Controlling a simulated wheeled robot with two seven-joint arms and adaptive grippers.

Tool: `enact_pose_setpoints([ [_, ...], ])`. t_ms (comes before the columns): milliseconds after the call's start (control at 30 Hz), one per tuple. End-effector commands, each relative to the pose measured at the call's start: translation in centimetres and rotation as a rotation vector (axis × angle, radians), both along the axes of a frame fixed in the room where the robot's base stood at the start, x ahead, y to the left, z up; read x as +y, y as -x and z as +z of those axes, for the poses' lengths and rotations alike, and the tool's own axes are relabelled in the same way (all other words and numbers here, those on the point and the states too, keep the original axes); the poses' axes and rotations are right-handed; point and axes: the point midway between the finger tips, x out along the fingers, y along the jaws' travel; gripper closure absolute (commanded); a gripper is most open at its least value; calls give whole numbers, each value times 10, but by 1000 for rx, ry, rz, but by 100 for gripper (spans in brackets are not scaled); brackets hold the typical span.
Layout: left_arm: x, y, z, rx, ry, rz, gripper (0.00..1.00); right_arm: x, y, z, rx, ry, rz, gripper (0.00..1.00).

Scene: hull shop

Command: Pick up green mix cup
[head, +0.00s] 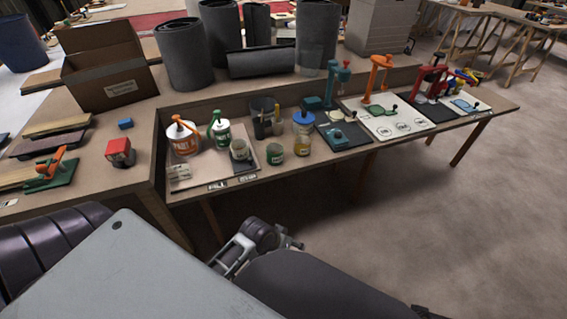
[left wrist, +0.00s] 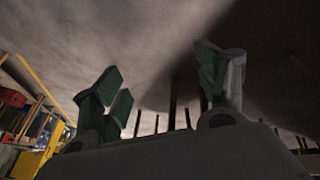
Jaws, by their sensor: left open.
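A short cup with a green label (head: 275,155), which looks like the green mix cup, stands upright on the work table near its front edge. A greyish cup (head: 240,151) stands to its left and a yellow cup (head: 302,147) to its right. My left gripper (head: 258,242) is low in front of the table, apart from the cups and partly hidden by my arm. In the left wrist view my left gripper (left wrist: 162,82) is open with nothing between its green-padded fingers. My right gripper is not in view.
A tray (head: 180,184) holds orange-topped (head: 183,136) and green-topped (head: 220,130) containers. Pump stands, teal (head: 331,88), orange (head: 378,80) and red (head: 431,80), are at the right. Grey rolls (head: 182,55) stand behind. The floor in front (head: 400,220) is clear.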

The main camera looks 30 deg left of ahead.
Motion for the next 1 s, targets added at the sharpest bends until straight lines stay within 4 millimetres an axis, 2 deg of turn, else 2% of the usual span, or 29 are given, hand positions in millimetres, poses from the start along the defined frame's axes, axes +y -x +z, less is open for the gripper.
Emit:
enact_pose_setpoints([
  [300,-29,-40,45,-122,368,215,27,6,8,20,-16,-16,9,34],
  [533,-39,-70,82,-177,679,397,27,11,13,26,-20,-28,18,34],
  [767,-32,-99,116,-200,1004,597,27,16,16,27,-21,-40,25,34],
  [1000,-5,-127,145,-199,1351,823,27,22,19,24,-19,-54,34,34],
])
